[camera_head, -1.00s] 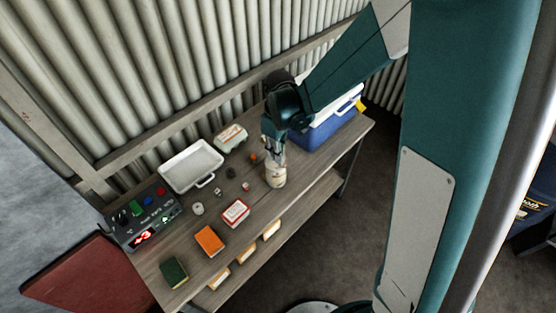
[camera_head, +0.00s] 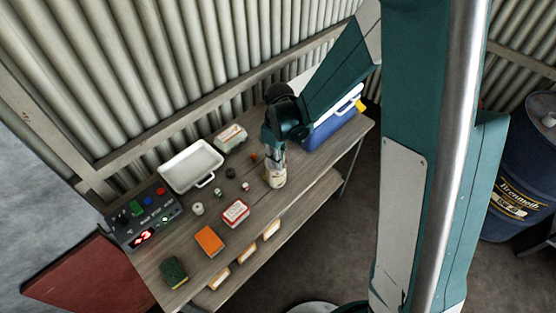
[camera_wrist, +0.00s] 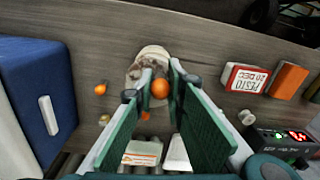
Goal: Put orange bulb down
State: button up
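My gripper (camera_wrist: 160,85) points down over the bench, with an orange bulb (camera_wrist: 159,88) between its fingertips. The fingers appear to touch the bulb on both sides. In the head view my gripper (camera_head: 273,158) is just above a pale jar (camera_head: 275,178), and the bulb cannot be made out there. In the wrist view the jar (camera_wrist: 148,56) lies beyond the fingertips, partly hidden by them. Another small orange thing (camera_wrist: 100,89) lies on the bench beside the jar and also shows in the head view (camera_head: 253,157).
A blue cooler (camera_head: 330,128) stands right of the gripper. A white tray (camera_head: 165,180), an egg-carton-like box (camera_head: 231,138), a red-and-white box (camera_head: 236,213), an orange box (camera_head: 209,241) and a control panel (camera_head: 130,232) stand left. Several small items lie between them.

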jog(key=shift+f, duration=0.2)
jog(key=o, duration=0.6)
jog(key=shift+r, duration=0.2)
jog(key=shift+w+d+r, duration=0.1)
jog(key=shift+r, duration=5.9)
